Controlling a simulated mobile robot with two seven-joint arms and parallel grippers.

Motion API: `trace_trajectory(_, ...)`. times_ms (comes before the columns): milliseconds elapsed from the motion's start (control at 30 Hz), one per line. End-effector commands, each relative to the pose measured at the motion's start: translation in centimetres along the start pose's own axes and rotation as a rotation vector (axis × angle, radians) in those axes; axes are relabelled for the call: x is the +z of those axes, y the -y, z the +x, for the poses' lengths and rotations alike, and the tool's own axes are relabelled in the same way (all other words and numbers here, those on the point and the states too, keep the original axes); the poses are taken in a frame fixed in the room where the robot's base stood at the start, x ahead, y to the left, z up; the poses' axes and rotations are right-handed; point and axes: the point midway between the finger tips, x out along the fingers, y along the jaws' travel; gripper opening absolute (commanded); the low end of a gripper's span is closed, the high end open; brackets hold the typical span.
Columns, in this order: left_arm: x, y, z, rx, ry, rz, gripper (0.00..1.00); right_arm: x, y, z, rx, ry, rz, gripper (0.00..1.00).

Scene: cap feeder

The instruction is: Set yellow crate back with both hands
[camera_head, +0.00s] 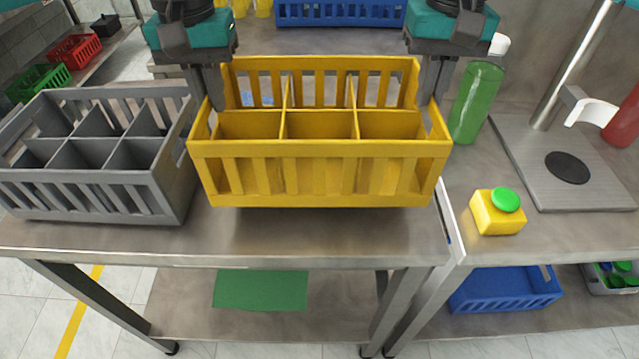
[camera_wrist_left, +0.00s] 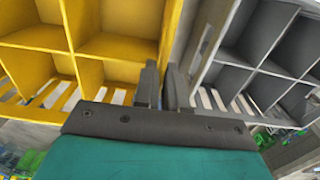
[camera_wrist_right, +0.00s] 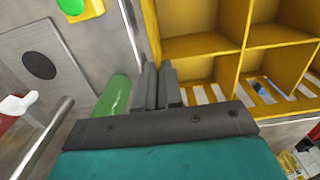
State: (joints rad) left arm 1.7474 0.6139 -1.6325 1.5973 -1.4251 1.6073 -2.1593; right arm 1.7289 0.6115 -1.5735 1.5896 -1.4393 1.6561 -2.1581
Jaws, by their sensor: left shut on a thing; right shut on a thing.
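The yellow crate (camera_head: 320,150), slatted and divided into several compartments, is in the middle of the head view. It looks level and empty, and seems to be held just above the metal table (camera_head: 300,238). My left gripper (camera_head: 213,105) is shut on its left end wall, and my right gripper (camera_head: 431,100) is shut on its right end wall. The left wrist view shows the left fingers (camera_wrist_left: 164,88) at the crate's wall (camera_wrist_left: 172,35). The right wrist view shows the right fingers (camera_wrist_right: 158,90) at the other end wall (camera_wrist_right: 150,35). The crate's underside is hidden.
A grey divided crate (camera_head: 105,197) stands close on the left. To the right are a green bottle (camera_head: 476,103), a yellow box with a green cap (camera_head: 497,212) and a metal stand (camera_head: 590,190). A blue crate (camera_head: 340,13) is behind. The table's front strip is clear.

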Motion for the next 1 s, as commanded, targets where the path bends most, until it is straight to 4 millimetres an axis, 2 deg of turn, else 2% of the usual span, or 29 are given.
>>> trace_trajectory(467, -0.1, 0.0, 0.1, 0.000, -0.002, -0.001, 0.00, 0.0, 0.0, 0.1, 0.000, -0.002, 0.001, 0.00)
trace_trajectory(1000, -0.1, 0.0, 2.6, 0.000, -0.002, -0.001, 0.00, 0.0, 0.0, 2.6, 0.000, -0.002, 0.001, 0.00)
